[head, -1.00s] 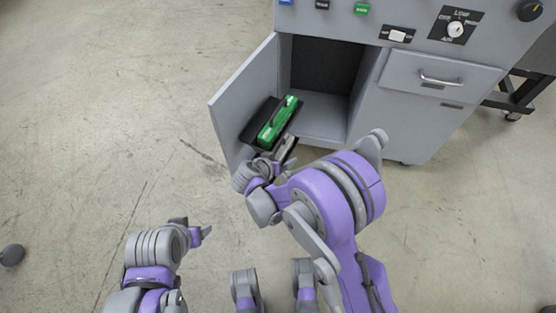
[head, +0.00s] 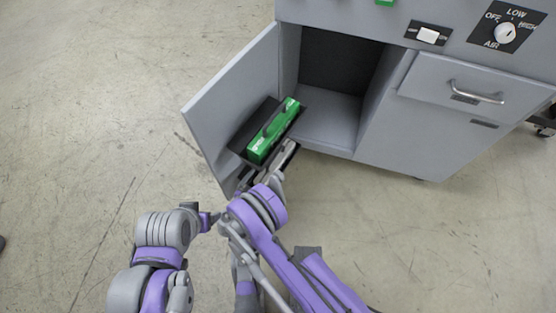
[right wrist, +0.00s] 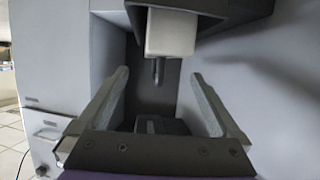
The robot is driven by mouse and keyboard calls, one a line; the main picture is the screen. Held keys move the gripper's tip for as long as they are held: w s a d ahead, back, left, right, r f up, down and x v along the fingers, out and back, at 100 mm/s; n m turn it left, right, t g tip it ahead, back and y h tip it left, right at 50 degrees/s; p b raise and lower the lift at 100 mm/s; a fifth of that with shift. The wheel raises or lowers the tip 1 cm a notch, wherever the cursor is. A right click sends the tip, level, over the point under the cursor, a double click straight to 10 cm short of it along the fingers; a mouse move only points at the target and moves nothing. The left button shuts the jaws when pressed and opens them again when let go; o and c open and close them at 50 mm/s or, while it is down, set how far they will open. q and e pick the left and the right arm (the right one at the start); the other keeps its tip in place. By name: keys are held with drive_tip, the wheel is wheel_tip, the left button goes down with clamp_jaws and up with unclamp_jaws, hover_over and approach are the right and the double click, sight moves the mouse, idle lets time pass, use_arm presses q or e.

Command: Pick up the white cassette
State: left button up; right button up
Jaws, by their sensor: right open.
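A white block with a grey handle, which looks like the white cassette (right wrist: 170,33), shows at the top of the right wrist view, partly inside a dark holder (right wrist: 225,8). I cannot make it out in the head view. My right gripper (right wrist: 160,76) is open and empty, its fingers spread below the white block and apart from it. In the head view, my right gripper (head: 279,162) is at the open door, just below the green cassette (head: 272,131). My left gripper (head: 207,219) is low over the floor; its jaws are unclear.
The green cassette sits in a black rack (head: 243,143) on the inner side of the open cabinet door (head: 232,95). The grey cabinet's compartment (head: 330,112) stands open beside it. A closed drawer (head: 462,83) is to the right. The floor (head: 90,110) at left is clear.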

sight(274, 162)
drive_tip(key=x, duration=0.4)
drive_tip(key=shift+b, duration=0.35)
drive_tip(key=b+x, duration=0.1)
drive_tip(key=x, duration=0.5)
drive_tip(key=shift+d+r, duration=0.15)
drive_tip(key=shift+d, duration=0.05)
drive_tip(key=shift+r, duration=0.1)
clamp_jaws()
